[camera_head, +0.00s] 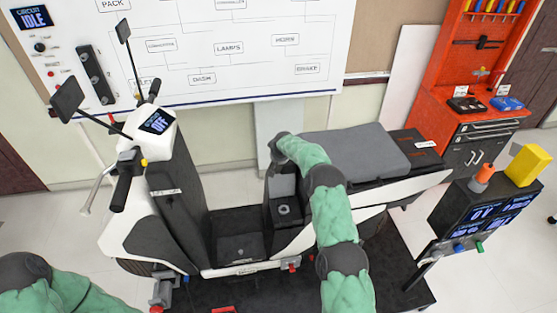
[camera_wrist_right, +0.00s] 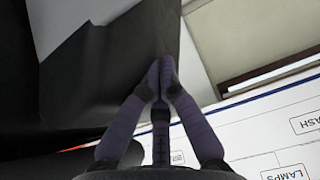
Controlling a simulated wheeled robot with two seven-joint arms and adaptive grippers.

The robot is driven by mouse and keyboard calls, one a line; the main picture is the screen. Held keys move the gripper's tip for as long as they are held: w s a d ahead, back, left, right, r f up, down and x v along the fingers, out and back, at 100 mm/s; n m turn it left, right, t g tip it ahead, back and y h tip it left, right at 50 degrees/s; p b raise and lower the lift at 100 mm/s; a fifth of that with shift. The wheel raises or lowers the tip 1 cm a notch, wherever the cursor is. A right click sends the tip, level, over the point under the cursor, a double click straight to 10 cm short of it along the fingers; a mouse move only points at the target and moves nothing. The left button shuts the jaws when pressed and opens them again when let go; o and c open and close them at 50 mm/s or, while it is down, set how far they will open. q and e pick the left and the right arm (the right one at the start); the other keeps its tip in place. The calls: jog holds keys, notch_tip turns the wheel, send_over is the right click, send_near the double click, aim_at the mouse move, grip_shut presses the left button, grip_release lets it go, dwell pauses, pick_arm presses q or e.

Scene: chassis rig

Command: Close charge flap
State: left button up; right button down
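A white and dark scooter stands in the head view. Below the front of its seat is a dark recess with a round charge socket (camera_head: 284,209). A grey upright panel (camera_head: 283,183), which looks like the charge flap standing open, rises behind the socket. My right arm reaches up past it, and its wrist end is at the panel's top; the fingers are hidden there. In the right wrist view my right gripper (camera_wrist_right: 160,72) has its fingertips together against or just before a dark panel (camera_wrist_right: 160,25). I cannot tell whether they touch. My left gripper is out of view.
The grey seat (camera_head: 357,152) is right of my right wrist. The handlebar and display (camera_head: 157,121) are at the left. A meter stand (camera_head: 484,212) and a red tool cabinet (camera_head: 470,90) stand at the right. The footwell (camera_head: 238,247) is clear.

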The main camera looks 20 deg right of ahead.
aim_at(281, 184)
jog(key=shift+s+a+f, duration=0.25)
jog(key=shift+s+f, duration=0.85)
jog(key=shift+f, duration=0.1)
dwell(0.5)
